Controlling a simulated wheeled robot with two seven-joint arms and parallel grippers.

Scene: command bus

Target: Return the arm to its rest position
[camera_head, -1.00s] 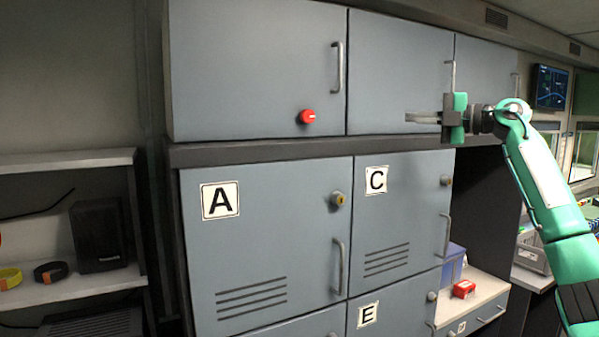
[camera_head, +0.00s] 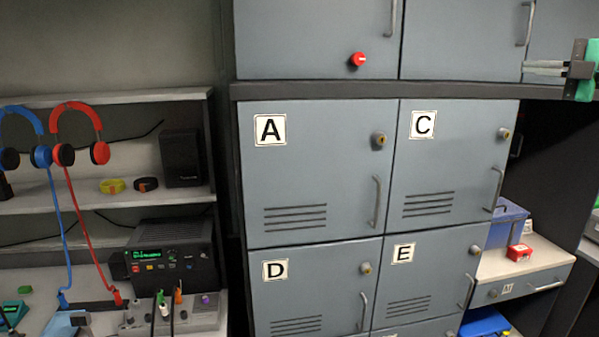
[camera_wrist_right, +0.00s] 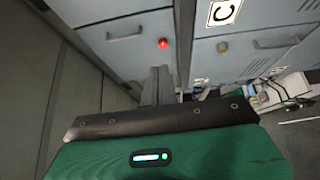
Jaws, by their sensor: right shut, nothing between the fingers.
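My right gripper (camera_head: 545,68) shows at the right edge of the head view, green and dark grey. Its fingers point left, in front of the upper cabinets, and lie together with nothing between them. In the right wrist view the shut fingers (camera_wrist_right: 158,86) point toward the cabinet fronts, apart from them as far as I can tell. Most of the right arm is outside the head view. My left gripper is not in view.
Grey lockers carry labels A (camera_head: 270,130), C (camera_head: 423,125), D (camera_head: 275,270) and E (camera_head: 403,253). A red knob (camera_head: 358,59) is on the upper cabinet (camera_head: 310,30). Left shelves (camera_head: 60,204) hold headphones (camera_head: 78,130) and a radio (camera_head: 172,262). A red box (camera_head: 519,252) sits on the right counter (camera_head: 540,262).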

